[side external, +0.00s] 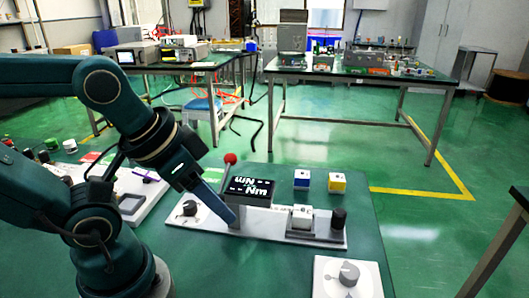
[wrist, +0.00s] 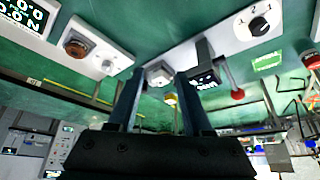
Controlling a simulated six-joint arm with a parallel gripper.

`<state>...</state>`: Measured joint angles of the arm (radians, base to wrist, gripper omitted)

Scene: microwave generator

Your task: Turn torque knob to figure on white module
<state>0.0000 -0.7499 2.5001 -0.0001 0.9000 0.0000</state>
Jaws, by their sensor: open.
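A white module (side external: 178,214) forms the left end of a long white base, and it carries a round knob (side external: 190,207). In the wrist view a dark knob (wrist: 259,26) with a white pointer sits at the upper right, with printed figures around it too small to read surely. A black display box (side external: 248,191) marked Nm stands to its right in the side view. My gripper (wrist: 155,88) is open and empty, its two fingers apart. In the side view it (side external: 234,222) hangs at the display's left front, apart from the knob.
A red-balled lever (side external: 230,159) stands behind the display. A white block (side external: 302,216) and a black cylinder (side external: 338,217) stand on the base's right. Blue-white (side external: 301,180) and yellow-white (side external: 336,182) blocks lie behind. Another white panel with a grey knob (side external: 349,272) is at lower right.

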